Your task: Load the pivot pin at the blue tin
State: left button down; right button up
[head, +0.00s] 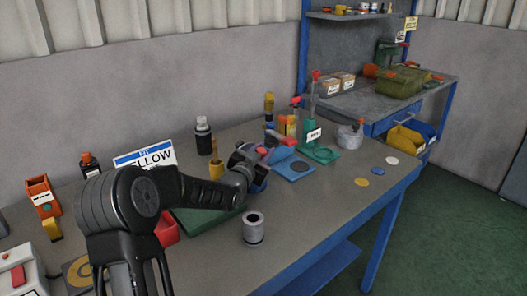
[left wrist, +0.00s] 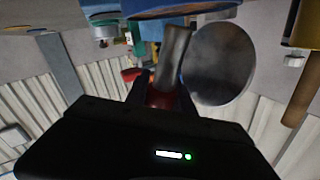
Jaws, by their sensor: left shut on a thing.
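My left gripper (head: 250,160) is above the middle of the bench, at the end of the black arm. In the left wrist view its fingers (left wrist: 158,88) are shut on a grey, rod-like piece with a red part (left wrist: 172,58), which may be the pivot pin. A blue round thing (head: 259,184), possibly the blue tin, shows partly behind and below the gripper; the gripper hides much of it. A grey disc (left wrist: 222,65) is close beside the held piece in the wrist view. I cannot tell whether they touch. My right gripper is not in view.
A blue stand (head: 293,172) and a green stand (head: 322,155) are just right of the gripper. A grey canister (head: 253,229) stands in front. Bench room is free at front right.

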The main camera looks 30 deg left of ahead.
pick_arm(q)
jog(key=shift+s+d+f, duration=0.1)
jog(key=shift+f, duration=0.4)
notch_tip(320, 180, up, 8)
jog(key=p, duration=0.2)
dwell(0.5)
jog(key=shift+f, duration=0.1)
dwell(0.6)
